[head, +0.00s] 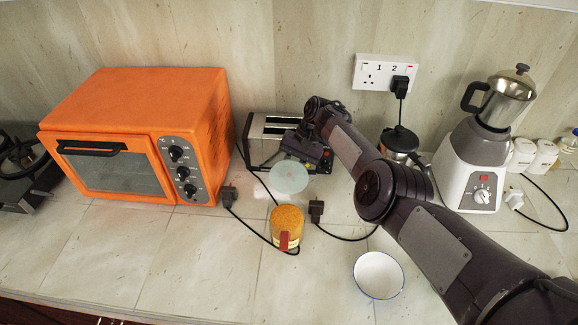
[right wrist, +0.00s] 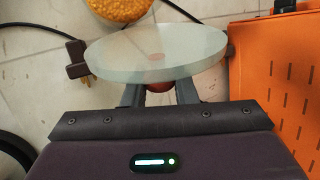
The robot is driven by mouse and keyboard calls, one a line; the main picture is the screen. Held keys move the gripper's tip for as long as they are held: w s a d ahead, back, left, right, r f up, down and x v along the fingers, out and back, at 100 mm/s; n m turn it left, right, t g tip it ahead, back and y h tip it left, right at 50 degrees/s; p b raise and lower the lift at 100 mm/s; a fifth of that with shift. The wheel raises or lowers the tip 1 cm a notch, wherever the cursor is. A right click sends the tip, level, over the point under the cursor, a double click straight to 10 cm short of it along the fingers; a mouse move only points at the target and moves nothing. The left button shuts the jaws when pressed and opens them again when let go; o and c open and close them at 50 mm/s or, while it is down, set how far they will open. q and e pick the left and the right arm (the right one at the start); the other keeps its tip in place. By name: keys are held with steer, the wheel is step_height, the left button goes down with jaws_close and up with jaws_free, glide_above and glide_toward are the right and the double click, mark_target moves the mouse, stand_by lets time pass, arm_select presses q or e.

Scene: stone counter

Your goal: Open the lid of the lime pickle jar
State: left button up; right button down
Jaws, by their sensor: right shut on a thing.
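The lime pickle jar (head: 288,223) stands upright on the counter, its top uncovered and orange contents showing. The jar's contents also show at the top of the right wrist view (right wrist: 120,8). The lid (head: 288,178) is a round, pale, translucent disc, apart from the jar and behind it in the head view. My right gripper (right wrist: 160,90) is shut on the lid by a reddish knob; the lid (right wrist: 150,52) hides part of the fingertips. My left gripper is not in view.
An orange toaster oven (head: 150,135) stands left, and a toaster (head: 268,130) is behind the lid. A white bowl (head: 379,275) is right of the jar. A blender (head: 480,160) stands at the right. Black cords and plugs lie around the jar. The front left counter is clear.

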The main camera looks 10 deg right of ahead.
steer(key=shift+f, duration=0.1)
steer(key=c, duration=1.2)
jaws_free()
steer(key=shift+d, duration=0.1)
steer(key=shift+v, duration=3.9)
